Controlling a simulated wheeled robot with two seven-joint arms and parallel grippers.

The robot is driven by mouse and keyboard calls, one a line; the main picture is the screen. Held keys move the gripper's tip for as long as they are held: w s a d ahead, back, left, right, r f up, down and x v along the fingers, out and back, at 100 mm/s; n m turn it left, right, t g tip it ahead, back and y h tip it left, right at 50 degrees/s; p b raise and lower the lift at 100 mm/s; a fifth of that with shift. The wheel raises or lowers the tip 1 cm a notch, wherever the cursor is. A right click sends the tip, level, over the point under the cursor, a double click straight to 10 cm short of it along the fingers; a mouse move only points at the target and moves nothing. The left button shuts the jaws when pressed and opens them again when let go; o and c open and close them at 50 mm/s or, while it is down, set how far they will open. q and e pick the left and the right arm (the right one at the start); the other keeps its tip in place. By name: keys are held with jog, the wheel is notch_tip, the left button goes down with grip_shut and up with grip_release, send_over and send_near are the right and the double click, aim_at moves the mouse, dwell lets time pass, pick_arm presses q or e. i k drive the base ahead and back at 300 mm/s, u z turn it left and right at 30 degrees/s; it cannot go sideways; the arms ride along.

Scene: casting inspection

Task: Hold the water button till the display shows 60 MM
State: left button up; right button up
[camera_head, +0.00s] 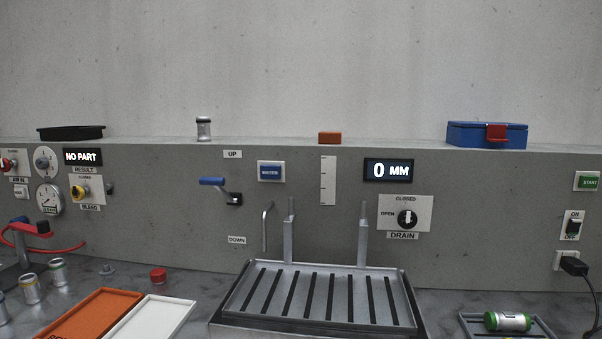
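The blue water button (271,172) sits in a white frame on the grey wall panel, near the middle of the head view. The display (388,171) to its right reads 0 MM. Nothing touches the button. Neither of my grippers shows in this view.
A blue-handled crank (222,188) is left of the button, with a thin spout (266,227) below it. A slatted metal rack (322,298) stands below. The drain knob (406,218) is under the display. Orange (97,307) and white (150,317) trays lie front left. Space before the button is clear.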

aim_at(266, 171)
jog(key=k, duration=0.5)
jog(key=u, duration=1.55)
jog(key=i, duration=1.25)
jog(key=z, duration=2.45)
